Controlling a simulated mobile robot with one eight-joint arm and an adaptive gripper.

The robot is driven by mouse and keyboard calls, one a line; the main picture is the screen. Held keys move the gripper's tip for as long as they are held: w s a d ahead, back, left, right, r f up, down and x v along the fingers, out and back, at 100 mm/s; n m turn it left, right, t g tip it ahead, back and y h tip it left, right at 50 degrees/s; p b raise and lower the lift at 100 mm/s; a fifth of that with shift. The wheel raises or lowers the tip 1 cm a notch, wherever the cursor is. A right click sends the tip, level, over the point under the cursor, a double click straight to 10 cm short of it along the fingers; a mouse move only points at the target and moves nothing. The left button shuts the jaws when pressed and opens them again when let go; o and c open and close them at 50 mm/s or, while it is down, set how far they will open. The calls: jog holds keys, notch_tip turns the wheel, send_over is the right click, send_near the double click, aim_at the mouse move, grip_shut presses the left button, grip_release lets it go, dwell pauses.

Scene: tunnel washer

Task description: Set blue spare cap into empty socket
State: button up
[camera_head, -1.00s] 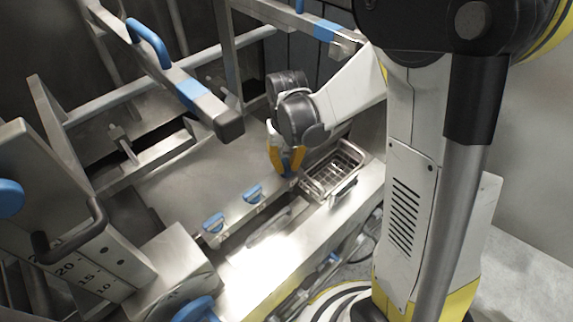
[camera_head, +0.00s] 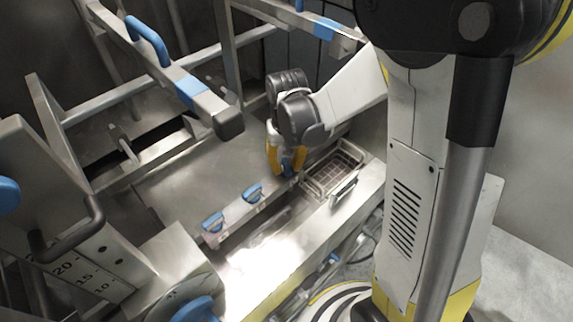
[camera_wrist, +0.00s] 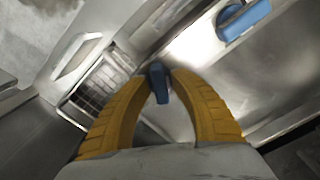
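My gripper (camera_head: 287,168) has yellow fingers and is low over the right end of a metal rail. In the wrist view, my gripper (camera_wrist: 159,76) has its fingertips closed on both sides of a blue cap (camera_wrist: 158,84). The cap's lower part and any socket under it are hidden. Two other blue caps sit along the rail to the left, a nearer one (camera_head: 213,222) and a middle one (camera_head: 252,193). One seated cap also shows at the upper right of the wrist view (camera_wrist: 244,19).
A wire basket (camera_head: 345,190) stands on the ledge just right of my gripper. A steel bar with a blue sleeve and dark end (camera_head: 228,123) juts out to the upper left. A metal box with number marks (camera_head: 90,262) is at the lower left. The bright ledge in front looks clear.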

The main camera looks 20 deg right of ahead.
jog(key=shift+o, duration=0.2)
notch_tip(320, 180, up, 12)
jog(key=s+f+n+t+b, duration=0.1)
jog(key=s+f+t+b, duration=0.6)
jog(key=s+b, duration=0.4)
jog(key=shift+s+f+b, duration=0.4)
jog(key=shift+f+b, duration=0.25)
jog(key=shift+b, duration=0.3)
dwell(0.8)
